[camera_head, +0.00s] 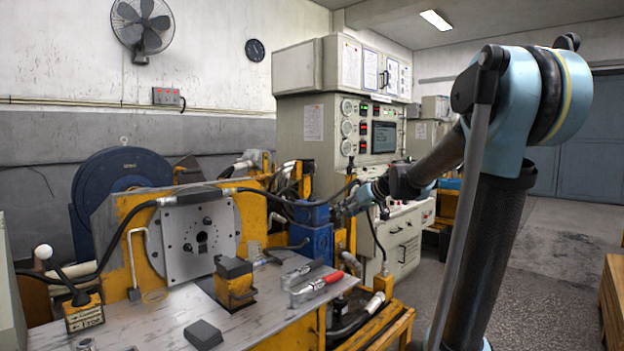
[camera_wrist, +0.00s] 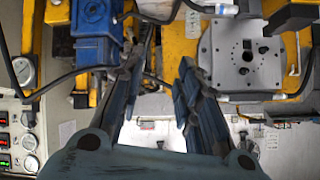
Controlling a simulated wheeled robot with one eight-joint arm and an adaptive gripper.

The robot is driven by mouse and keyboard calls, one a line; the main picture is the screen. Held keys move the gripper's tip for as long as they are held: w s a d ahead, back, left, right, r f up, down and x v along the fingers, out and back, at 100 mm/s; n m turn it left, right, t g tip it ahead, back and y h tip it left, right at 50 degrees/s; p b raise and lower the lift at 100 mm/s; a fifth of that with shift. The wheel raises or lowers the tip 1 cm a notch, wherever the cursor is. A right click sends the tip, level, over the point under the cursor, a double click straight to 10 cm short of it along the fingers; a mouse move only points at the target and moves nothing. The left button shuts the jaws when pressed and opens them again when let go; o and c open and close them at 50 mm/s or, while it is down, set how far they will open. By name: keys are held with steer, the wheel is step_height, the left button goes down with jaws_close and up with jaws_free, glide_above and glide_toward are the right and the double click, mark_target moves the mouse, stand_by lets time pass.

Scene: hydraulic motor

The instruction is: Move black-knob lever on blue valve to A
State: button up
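The blue valve (camera_head: 312,240) stands at the right end of the yellow machine in the head view. It also shows at the upper left of the wrist view (camera_wrist: 92,22). My gripper (camera_head: 350,206) is just right of the valve in the head view, small and partly lost among hoses. In the wrist view my gripper (camera_wrist: 160,62) is open, its two dark fingers apart with nothing clearly held between them. A dark rod or hose passes beyond the fingertips. I cannot clearly make out the black knob or the A mark.
A grey plate (camera_head: 197,238) is mounted left of the valve. A white-knobbed lever (camera_head: 62,270) stands at far left. A red-handled tool (camera_head: 318,287) lies on the metal bench (camera_head: 265,318). Black hoses run around the valve. The control cabinet (camera_head: 345,125) stands behind.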

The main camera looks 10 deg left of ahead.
steer(key=w+a+r+n+t+y, duration=0.1)
steer(key=w+a+r, duration=0.15)
steer(key=w, duration=0.65)
steer(key=w+a+r+t+y, duration=0.2)
steer(key=w+r, duration=0.1)
steer(key=w, duration=0.5)
steer(key=t, duration=0.3)
glide_toward(312, 174)
steer(key=x, duration=1.1)
steer(key=shift+d, duration=0.2)
jaws_close()
